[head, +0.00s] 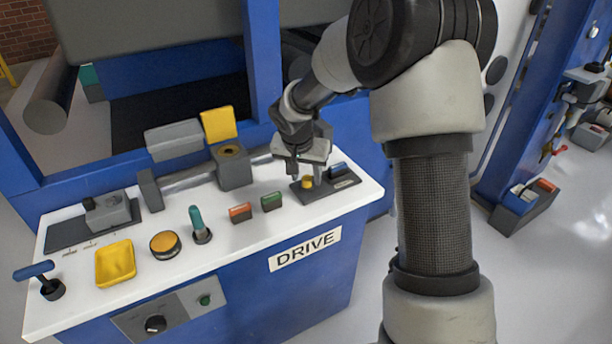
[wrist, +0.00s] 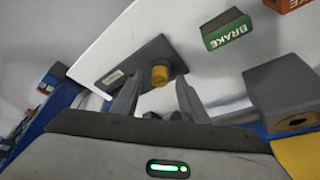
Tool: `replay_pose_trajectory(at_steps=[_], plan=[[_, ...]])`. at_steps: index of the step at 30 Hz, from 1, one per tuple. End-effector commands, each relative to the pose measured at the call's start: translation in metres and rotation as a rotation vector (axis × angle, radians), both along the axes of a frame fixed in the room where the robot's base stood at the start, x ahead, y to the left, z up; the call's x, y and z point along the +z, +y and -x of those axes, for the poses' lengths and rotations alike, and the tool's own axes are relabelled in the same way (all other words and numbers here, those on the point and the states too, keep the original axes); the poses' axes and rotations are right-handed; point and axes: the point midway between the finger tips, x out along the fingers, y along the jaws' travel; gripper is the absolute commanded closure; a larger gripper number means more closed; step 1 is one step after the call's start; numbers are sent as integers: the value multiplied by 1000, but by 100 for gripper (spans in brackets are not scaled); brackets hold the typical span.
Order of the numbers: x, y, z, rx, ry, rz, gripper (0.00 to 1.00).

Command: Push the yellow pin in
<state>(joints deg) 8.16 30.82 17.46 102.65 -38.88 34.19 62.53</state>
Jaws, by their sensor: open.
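The yellow pin (head: 307,182) is a short round knob standing up from a dark grey plate (head: 325,190) at the right end of the white bench top. In the wrist view the pin (wrist: 160,75) shows just beyond and between the fingertips. My gripper (head: 305,178) is over the plate, pointing down, with its fingers apart on either side of the pin. In the wrist view my gripper (wrist: 157,98) is open and empty. I cannot tell whether a finger touches the pin.
A blue block (head: 337,170) sits at the plate's back. Green (head: 271,201) and orange (head: 240,212) blocks stand left of the plate. A grey block with a yellow flap (head: 218,124) is behind them. A teal lever (head: 197,222), orange button (head: 165,244) and yellow tray (head: 115,263) are further left.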

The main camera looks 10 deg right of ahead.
Motion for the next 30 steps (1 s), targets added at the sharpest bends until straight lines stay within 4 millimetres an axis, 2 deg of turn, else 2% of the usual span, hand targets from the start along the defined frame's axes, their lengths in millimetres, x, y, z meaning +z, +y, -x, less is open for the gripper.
replay_pose_trajectory(at_steps=[12,18,24,30], plan=[[92,17,32,2,-5,1,59],[130,24,47,1,-4,0,59],[149,28,55,1,-1,1,59],[153,29,57,1,0,0,59]])
